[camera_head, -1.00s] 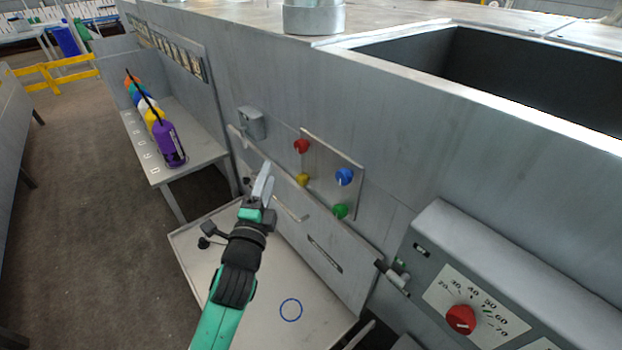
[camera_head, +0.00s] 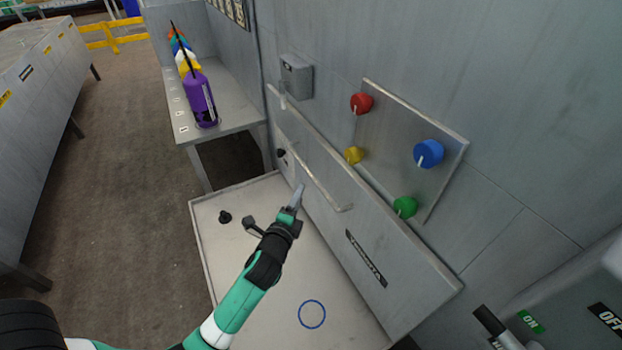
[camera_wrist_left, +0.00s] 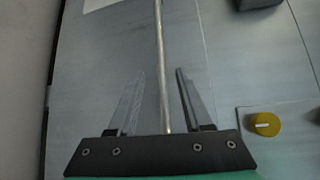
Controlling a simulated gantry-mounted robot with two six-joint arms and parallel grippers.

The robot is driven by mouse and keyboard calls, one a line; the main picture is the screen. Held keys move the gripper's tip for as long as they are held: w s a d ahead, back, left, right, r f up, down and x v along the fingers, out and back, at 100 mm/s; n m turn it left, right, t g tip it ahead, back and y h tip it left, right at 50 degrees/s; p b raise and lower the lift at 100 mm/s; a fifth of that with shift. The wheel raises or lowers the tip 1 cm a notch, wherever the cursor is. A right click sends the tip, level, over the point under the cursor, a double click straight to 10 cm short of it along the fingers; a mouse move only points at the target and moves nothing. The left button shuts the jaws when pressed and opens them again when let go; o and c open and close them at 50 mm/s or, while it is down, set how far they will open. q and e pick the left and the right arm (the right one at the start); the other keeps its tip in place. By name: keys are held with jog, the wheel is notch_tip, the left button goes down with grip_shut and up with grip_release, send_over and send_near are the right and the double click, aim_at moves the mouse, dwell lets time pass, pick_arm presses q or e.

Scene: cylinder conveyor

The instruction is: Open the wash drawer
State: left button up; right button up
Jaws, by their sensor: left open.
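The wash drawer (camera_head: 330,213) is a grey front panel with a dark label, set in the machine wall. Its long metal bar handle (camera_head: 318,180) runs along the front. My left gripper (camera_head: 299,190) is close in front of the handle. In the left wrist view the handle bar (camera_wrist_left: 161,60) runs lengthwise between the two open fingers of my left gripper (camera_wrist_left: 157,90), with a gap to each finger. I cannot tell whether the bar is within their depth. My right gripper is not in view.
Bottles (camera_head: 200,98) stand on a side bench.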

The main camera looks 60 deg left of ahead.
aim_at(310, 172)
pick_arm(q)
jog(key=b+x, duration=0.3)
jog(key=x, duration=0.8)
jog(key=shift+w+a+b, duration=0.2)
jog(key=shift+w+b, duration=0.05)
jog(key=shift+b, duration=0.15)
jog(key=shift+c, duration=0.3)
grip_shut()
dwell(0.5)
